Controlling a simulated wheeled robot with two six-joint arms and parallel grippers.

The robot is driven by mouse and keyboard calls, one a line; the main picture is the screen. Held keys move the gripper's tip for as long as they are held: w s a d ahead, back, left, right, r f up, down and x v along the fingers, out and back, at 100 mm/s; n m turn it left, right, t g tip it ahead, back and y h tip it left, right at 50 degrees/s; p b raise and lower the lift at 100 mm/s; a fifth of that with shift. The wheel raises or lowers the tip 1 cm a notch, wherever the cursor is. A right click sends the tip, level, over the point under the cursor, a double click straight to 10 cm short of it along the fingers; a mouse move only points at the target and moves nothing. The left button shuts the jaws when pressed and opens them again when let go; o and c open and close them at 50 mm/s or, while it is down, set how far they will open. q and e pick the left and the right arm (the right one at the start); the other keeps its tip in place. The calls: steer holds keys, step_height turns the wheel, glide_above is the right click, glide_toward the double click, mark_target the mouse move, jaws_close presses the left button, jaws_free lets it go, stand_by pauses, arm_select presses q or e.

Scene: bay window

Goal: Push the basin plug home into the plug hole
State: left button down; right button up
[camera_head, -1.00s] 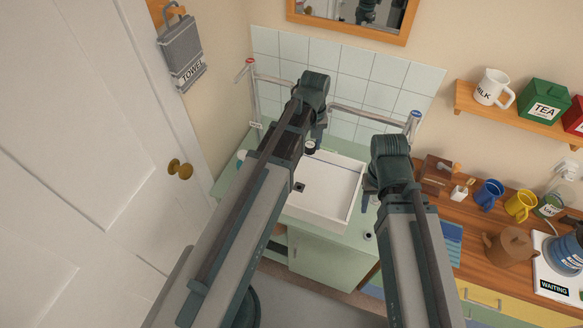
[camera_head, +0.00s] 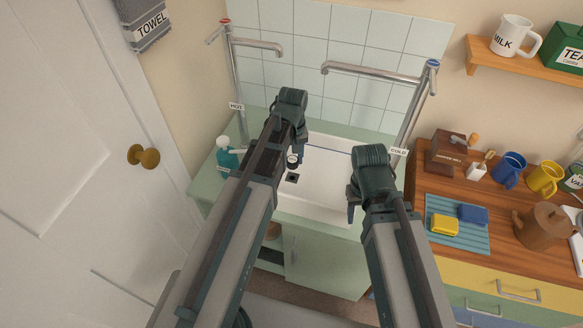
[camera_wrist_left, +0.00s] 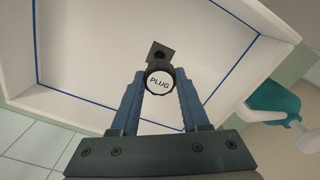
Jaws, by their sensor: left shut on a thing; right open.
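The basin plug (camera_wrist_left: 159,82), a round dark piece with a white top marked PLUG, is held between the fingertips of my left gripper (camera_wrist_left: 160,88). In the head view the plug (camera_head: 293,161) shows just beyond the square dark plug hole (camera_head: 292,178), above the white basin (camera_head: 325,190). In the left wrist view the plug hole (camera_wrist_left: 160,54) lies just past the plug, partly covered by it. The gap in height between them is hard to judge. My right gripper (camera_head: 352,210) is open and empty by the basin's right front edge.
A hot tap (camera_head: 258,45) and a cold tap (camera_head: 375,73) reach over the basin's back. A teal spray bottle (camera_head: 227,155) stands left of it. To the right, a wooden counter (camera_head: 480,258) holds sponges, mugs and a brown pot.

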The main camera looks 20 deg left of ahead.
mark_target(292, 166)
arm_select(q)
step_height(292, 166, down, 4)
steer(key=shift+r+b, duration=0.2)
steer(key=shift+b, duration=0.9)
arm_select(e)
step_height(292, 166, down, 4)
steer(key=shift+r, duration=0.2)
arm_select(q)
step_height(292, 166, up, 6)
steer(key=p, duration=0.6)
steer(key=shift+f, duration=0.15)
arm_select(e)
step_height(292, 166, up, 6)
steer(key=shift+f, duration=0.1)
arm_select(q)
step_height(292, 166, down, 6)
steer(key=b, duration=0.6)
arm_select(e)
step_height(292, 166, down, 6)
steer(key=shift+r, duration=0.1)
arm_select(q)
steer(key=shift+f+b, duration=1.25)
steer(key=shift+b, duration=0.15)
arm_select(e)
steer(key=shift+f, duration=1.4)
arm_select(q)
steer(key=shift+c, duration=1.6)
jaws_free()
